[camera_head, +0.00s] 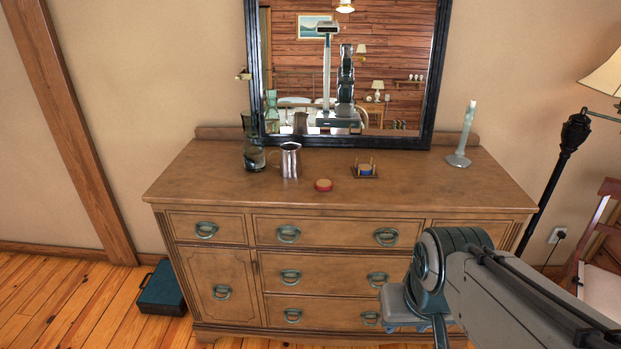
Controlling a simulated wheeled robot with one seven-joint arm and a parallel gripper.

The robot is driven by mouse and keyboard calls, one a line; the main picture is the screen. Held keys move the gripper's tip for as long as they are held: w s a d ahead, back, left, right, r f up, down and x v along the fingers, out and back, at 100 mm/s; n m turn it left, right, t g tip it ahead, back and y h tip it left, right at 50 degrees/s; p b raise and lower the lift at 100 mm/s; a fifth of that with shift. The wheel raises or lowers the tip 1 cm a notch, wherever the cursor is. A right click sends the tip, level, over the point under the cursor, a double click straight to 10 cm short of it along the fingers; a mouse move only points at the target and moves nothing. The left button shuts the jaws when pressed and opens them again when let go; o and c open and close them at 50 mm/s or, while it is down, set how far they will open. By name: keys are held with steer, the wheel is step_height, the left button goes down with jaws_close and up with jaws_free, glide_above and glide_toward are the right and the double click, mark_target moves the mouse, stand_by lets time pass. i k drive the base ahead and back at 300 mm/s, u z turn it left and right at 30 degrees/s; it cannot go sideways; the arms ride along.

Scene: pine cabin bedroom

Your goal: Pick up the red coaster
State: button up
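The red coaster (323,185) is a small round red piece with a tan edge. It lies on the wooden dresser top (230,187), near the middle of the front edge. My gripper (415,325) is at the lower right, in front of the dresser drawers and apart from the coaster. My arm hides part of the gripper, and its fingers are too unclear to tell whether they are open or shut.
A metal mug (290,160) and a dark glass vase (253,150) stand left of the coaster. A small wooden holder (367,175) with a blue piece is to its right. A candlestick (459,158) stands at the right. The mirror (442,60) rises behind.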

mark_target(321, 184)
steer(key=i, duration=1.6)
